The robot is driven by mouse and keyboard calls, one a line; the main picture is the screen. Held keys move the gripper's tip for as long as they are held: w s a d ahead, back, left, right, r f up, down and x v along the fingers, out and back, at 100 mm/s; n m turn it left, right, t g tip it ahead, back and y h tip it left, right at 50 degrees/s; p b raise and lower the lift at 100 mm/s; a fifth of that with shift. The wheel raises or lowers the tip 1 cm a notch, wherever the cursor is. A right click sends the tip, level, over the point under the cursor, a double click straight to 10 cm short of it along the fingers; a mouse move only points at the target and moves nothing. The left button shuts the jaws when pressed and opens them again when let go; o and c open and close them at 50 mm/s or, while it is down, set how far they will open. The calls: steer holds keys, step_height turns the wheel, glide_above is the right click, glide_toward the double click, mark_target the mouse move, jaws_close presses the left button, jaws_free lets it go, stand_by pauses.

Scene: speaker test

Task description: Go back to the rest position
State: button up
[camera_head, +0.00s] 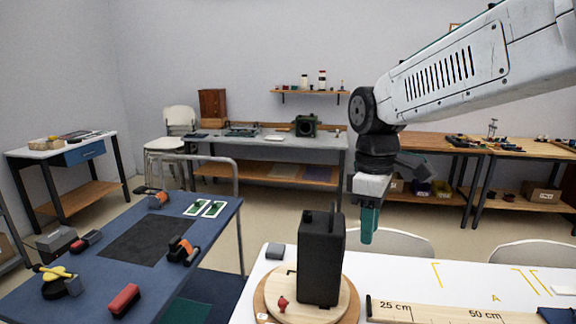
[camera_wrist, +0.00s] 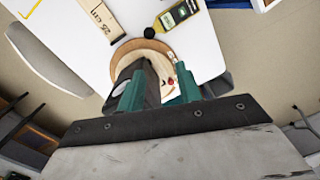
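A black box-shaped speaker (camera_head: 321,258) stands upright on a round wooden turntable (camera_head: 272,313) on the white table. My gripper (camera_head: 367,225) hangs in the air to the right of the speaker in the head view, its teal fingers pointing down. In the wrist view my gripper (camera_wrist: 160,88) has its two fingers apart with nothing between them. The speaker (camera_wrist: 150,85) shows below and partly behind the left finger, and the turntable's rim (camera_wrist: 140,44) shows beyond.
A small red piece (camera_head: 283,303) sits on the turntable. A ruler board (camera_head: 450,312) lies on the white table (camera_head: 400,272) at right. A blue table (camera_head: 225,222) with tools and a black mat (camera_head: 145,243) stands at left. White chairs (camera_head: 527,252) stand behind the white table.

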steer(key=s+d+f+m+t, duration=0.1)
steer(key=s+d+m, duration=0.4)
steer(key=s, duration=0.6)
steer(key=s+d+f+m+t, duration=0.1)
steer(key=s+d+m, duration=0.5)
steer(key=s, duration=0.4)
steer(key=shift+s+d+m, duration=0.15)
steer(key=shift+s+m, duration=0.2)
steer(key=shift+m, duration=0.25)
steer(key=shift+f, duration=0.1)
